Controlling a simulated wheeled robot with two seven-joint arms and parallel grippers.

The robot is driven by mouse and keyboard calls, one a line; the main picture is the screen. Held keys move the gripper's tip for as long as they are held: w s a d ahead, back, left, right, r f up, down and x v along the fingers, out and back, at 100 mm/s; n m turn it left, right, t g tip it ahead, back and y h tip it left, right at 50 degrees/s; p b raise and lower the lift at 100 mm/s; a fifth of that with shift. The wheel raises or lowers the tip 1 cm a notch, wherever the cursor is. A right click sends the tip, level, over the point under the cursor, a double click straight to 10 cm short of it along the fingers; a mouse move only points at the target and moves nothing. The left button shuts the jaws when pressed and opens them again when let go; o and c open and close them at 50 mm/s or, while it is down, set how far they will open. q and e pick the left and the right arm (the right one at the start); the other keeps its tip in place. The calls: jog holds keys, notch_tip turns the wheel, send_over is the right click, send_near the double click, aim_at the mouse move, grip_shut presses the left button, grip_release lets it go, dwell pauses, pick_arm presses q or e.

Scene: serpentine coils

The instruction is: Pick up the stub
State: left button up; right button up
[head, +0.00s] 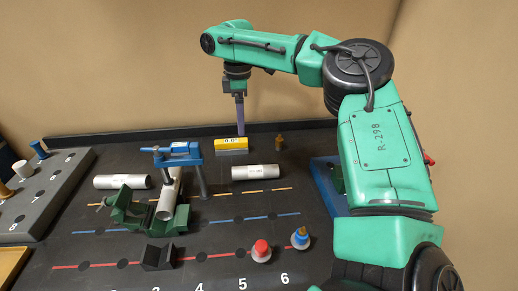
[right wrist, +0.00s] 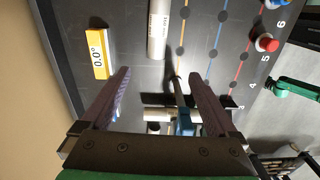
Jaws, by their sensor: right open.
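No part is plainly marked as the stub, and I cannot tell which piece it is. A loose pale tube (head: 255,172) lies right of centre; it also shows in the right wrist view (right wrist: 157,30). Another loose pale tube (head: 120,182) lies at the left. A third tube (head: 171,195) sits tilted in the green vise (head: 130,210) under a blue tool (head: 180,150). My left gripper is not seen.
The yellow gauge (head: 231,145) reading 0.0° stands close to my right gripper. A black block (head: 158,257) is at the front. A grey numbered rack (head: 40,195) borders the left.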

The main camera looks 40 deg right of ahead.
jog(key=b, duration=0.4)
send_over(247, 168)
notch_tip(247, 168, down, 7)
notch_tip(247, 168, down, 12)
jog(key=shift+f+p, duration=0.25)
jog(key=shift+p, duration=0.95)
jog(key=shift+f, duration=0.5)
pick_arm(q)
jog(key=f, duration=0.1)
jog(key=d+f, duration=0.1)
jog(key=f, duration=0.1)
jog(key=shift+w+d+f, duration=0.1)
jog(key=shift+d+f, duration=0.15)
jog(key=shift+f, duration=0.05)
pick_arm(e)
jog(key=shift+w+r, duration=0.1)
grip_shut()
